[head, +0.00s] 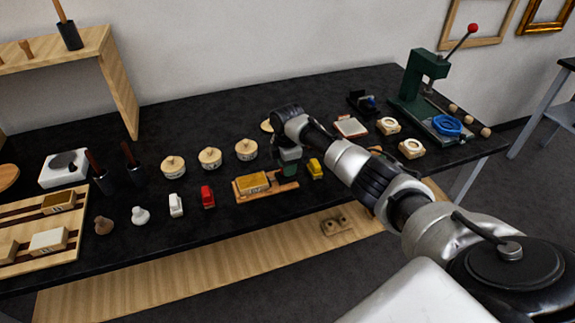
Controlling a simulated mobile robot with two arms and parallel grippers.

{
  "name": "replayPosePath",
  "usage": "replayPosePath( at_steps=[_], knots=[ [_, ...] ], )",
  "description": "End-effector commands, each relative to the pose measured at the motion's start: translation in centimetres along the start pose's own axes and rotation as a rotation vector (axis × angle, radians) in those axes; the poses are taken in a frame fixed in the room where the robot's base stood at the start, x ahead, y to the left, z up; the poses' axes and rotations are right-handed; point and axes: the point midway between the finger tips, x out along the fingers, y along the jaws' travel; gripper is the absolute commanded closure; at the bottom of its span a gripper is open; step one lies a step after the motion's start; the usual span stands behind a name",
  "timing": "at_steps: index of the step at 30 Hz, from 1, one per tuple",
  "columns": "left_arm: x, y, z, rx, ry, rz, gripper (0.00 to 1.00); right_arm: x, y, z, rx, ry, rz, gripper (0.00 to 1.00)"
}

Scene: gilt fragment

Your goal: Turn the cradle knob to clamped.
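A small wooden base (243,197) with a gilt block (254,182) on it lies near the front edge of the black table; it looks like the cradle. My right arm reaches in from the right, and my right gripper (288,168) points down at the right end of this base. The gripper is small and dark here, so I cannot tell whether its fingers are open or touch anything. No knob shows clearly; it may be hidden behind the gripper. My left gripper is not in view.
A yellow block (315,169) stands close right of the gripper. Red (207,197) and white (176,205) small items stand to the left, lidded round pots (210,158) behind. A green lever press (413,85) stands at the back right. The black table (215,115) is clear behind the pots.

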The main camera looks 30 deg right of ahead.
Motion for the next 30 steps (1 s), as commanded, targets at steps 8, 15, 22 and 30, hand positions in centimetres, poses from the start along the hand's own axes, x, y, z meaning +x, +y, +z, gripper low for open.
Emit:
replayPosePath(
  at_steps=[8,15,22,30],
  knots=[
    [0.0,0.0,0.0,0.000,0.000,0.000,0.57,0.1,0.0,0.1,0.001,-0.003,-0.002,0.60],
    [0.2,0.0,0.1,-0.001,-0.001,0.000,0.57,-2.1,0.0,0.0,0.000,-0.002,0.001,0.60],
    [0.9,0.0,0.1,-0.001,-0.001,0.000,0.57,-6.8,0.1,0.0,0.000,-0.001,0.003,0.60],
    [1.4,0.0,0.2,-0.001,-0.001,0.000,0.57,-10.3,0.0,0.0,0.000,-0.002,0.000,0.60]
  ],
)
